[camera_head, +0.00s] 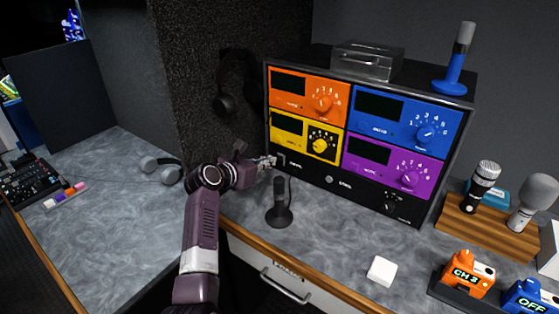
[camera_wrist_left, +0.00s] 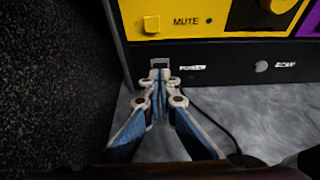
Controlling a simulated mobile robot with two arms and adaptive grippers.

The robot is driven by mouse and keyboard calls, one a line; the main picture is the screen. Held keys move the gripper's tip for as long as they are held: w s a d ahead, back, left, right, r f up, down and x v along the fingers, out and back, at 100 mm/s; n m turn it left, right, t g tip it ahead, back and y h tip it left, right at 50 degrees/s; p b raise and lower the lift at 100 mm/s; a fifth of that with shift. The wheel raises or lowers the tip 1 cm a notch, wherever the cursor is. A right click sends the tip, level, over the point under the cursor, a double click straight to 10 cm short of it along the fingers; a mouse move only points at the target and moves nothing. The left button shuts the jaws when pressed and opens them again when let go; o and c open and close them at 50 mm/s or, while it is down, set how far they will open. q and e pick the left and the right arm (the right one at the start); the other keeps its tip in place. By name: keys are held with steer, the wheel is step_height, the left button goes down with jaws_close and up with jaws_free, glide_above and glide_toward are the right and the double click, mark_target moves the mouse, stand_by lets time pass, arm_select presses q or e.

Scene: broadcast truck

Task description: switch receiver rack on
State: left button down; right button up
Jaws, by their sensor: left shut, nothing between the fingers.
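The receiver rack (camera_head: 350,190) is a black case with orange, yellow, blue and purple panels on the desk against the wall. Its display windows look dark. On its bottom strip at the far left is a small rocker switch (camera_wrist_left: 159,63) beside a label that seems to read POWER; the small indicator below it looks unlit. My left gripper (camera_head: 270,161) is shut and empty, its fingertips right in front of and just below the switch. The wrist view shows the closed fingertips (camera_wrist_left: 159,76) overlapping its lower edge; whether they touch it I cannot tell. My right gripper is out of view.
A small black microphone (camera_head: 280,205) stands just right of my left forearm. Grey headphones (camera_head: 161,167) lie to its left. A white block (camera_head: 382,271) and a wooden microphone stand (camera_head: 490,225) are to the right. A dark foam wall (camera_head: 195,70) closes off the left side.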

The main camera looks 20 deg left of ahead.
mark_target(279, 159)
arm_select(q)
steer(key=shift+w+d+f, duration=0.25)
steer(key=shift+w, duration=0.4)
stand_by(0.3)
steer(key=shift+b+x, duration=0.45)
steer(key=shift+x, duration=0.5)
stand_by(0.4)
steer(key=shift+s+a+r+p, duration=0.1)
steer(key=shift+s+r+p, duration=0.05)
steer(key=shift+p, duration=0.4)
steer(key=shift+s+a+r+p, duration=0.15)
steer(key=shift+s+r+p, duration=0.1)
steer(key=shift+s+p, duration=0.4)
steer(key=p+v, duration=0.5)
steer(key=p, duration=0.1)
steer(key=shift+s+a+p, duration=0.1)
steer(key=shift+p, duration=0.2)
steer(key=shift+f, duration=0.1)
